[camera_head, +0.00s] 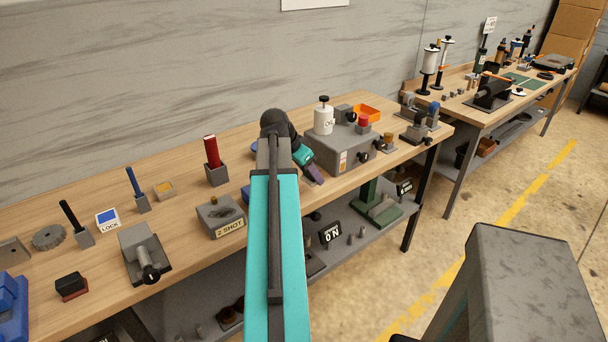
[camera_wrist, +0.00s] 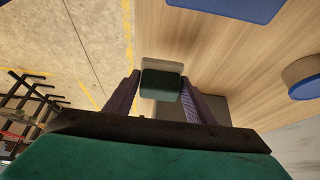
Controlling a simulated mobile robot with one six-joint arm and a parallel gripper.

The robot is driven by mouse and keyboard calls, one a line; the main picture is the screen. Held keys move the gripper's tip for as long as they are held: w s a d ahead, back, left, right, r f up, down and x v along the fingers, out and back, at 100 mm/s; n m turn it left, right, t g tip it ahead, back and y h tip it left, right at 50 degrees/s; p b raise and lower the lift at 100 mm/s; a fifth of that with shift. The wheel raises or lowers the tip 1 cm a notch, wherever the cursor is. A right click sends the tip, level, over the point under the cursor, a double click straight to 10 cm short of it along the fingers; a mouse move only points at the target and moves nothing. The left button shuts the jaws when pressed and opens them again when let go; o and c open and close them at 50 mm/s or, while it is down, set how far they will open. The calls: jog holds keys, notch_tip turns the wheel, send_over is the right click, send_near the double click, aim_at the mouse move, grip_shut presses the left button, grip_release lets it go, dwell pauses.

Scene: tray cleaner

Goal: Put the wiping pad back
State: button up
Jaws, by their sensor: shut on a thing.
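The wiping pad (camera_wrist: 161,84), a small block with a dark green face and a paler grey edge, sits between the two purple fingers of my gripper (camera_wrist: 160,92) in the wrist view. The fingers are shut on its sides. In the head view my gripper (camera_head: 315,176) is at the front edge of the bench, just left of the grey machine box; the pad cannot be made out there. A flat blue thing (camera_wrist: 232,7) and a round blue-topped thing (camera_wrist: 306,77) lie on the bench in the wrist view. In the head view my arm mostly hides both blue things.
The grey machine box (camera_head: 340,148) with a white bottle (camera_head: 323,116) stands close right of my gripper. The "2 SHOT" block (camera_head: 220,215) and a red-handled tool (camera_head: 213,158) stand left of my arm. A lower shelf (camera_head: 390,222) runs below the bench.

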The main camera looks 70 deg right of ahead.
aim_at(304, 185)
jog(key=w+d, duration=0.2)
jog(key=w, duration=0.1)
jog(key=shift+w+d+f+p, duration=0.1)
jog(key=shift+d+f+p, duration=0.05)
jog(key=shift+d+p, duration=0.2)
jog(key=shift+f, duration=0.15)
jog(key=shift+f+p, duration=0.65)
jog(key=shift+f, duration=1)
jog(key=shift+f, duration=0.15)
jog(key=o, duration=1)
jog(key=shift+a+r, duration=0.1)
jog(key=shift+r, duration=0.2)
jog(key=b+v, duration=0.2)
jog(key=v, duration=0.9)
jog(key=shift+a+r, duration=0.2)
jog(key=shift+r, duration=0.1)
